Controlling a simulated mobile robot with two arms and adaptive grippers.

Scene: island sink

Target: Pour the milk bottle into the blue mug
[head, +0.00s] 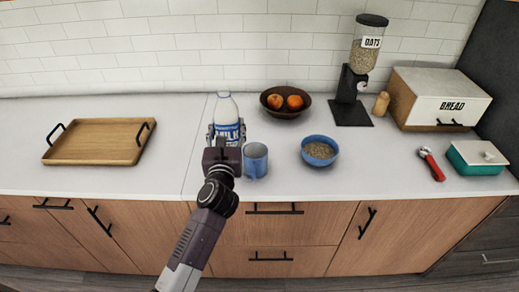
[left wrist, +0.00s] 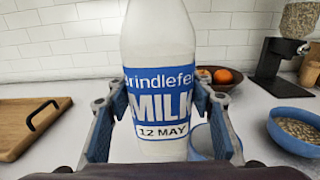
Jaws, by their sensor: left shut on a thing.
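The milk bottle (head: 226,108) is white with a blue label and stands upright on or just above the counter. In the left wrist view the bottle (left wrist: 160,60) fills the middle, its label facing me. My left gripper (head: 226,134) is shut on the bottle, with one finger on each side of it. The blue mug (head: 255,160) stands upright just right of the gripper. In the left wrist view the mug (left wrist: 202,140) is mostly hidden behind the bottle and right finger. The inside of the mug is hard to see. My right gripper is not in view.
A blue bowl of grain (head: 319,151) is right of the mug. A fruit bowl (head: 285,102) sits behind. An oats dispenser (head: 352,95), bread box (head: 440,100), red-handled tool (head: 431,164) and teal container (head: 478,157) are further right. A wooden tray (head: 98,141) lies left, with clear counter between.

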